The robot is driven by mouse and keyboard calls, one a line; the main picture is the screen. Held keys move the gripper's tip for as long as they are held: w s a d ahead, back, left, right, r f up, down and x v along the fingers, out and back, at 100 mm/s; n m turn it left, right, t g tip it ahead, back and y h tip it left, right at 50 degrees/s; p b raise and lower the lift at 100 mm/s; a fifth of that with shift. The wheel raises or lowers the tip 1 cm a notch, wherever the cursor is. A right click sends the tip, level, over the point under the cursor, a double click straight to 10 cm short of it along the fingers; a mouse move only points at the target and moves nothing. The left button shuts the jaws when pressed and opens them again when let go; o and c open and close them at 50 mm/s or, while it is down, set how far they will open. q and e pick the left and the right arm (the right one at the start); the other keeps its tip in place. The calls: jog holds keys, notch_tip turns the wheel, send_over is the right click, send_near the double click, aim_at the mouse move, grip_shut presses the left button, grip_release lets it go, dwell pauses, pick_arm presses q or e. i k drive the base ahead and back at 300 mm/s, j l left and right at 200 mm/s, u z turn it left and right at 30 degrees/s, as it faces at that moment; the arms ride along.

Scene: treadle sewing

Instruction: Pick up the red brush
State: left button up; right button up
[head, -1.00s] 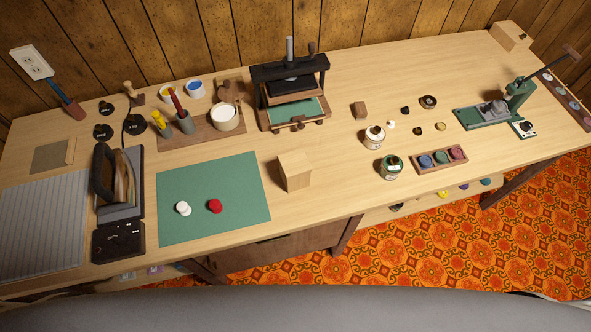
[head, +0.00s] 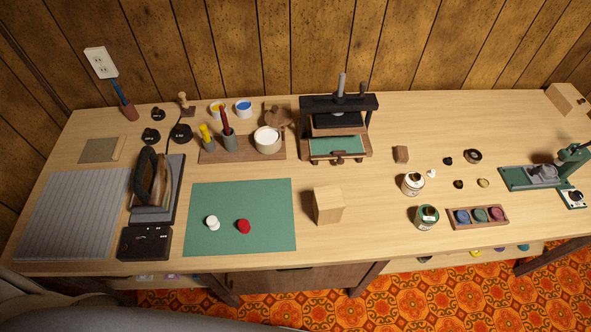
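The red brush (head: 224,119) stands upright, tilted a little, in a grey-green holder (head: 229,140) on a brown wooden tray (head: 208,156) at the back left of the table. Its lower end is hidden in the holder. A yellow-topped item (head: 205,132) stands just left of it in a holder of its own. A blue brush (head: 118,90) stands in a reddish holder further left near the wall. Neither of my grippers shows in the head view.
A cream pot (head: 267,139) stands right of the brush on the tray, with yellow and blue paint cups behind. A black press (head: 338,120) stands further right, an iron (head: 157,185) front left. The green mat (head: 206,238) holds a white and a red piece.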

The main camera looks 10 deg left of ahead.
aim_at(224, 122)
jog(key=l+u, duration=0.3)
jog(key=l, duration=1.3)
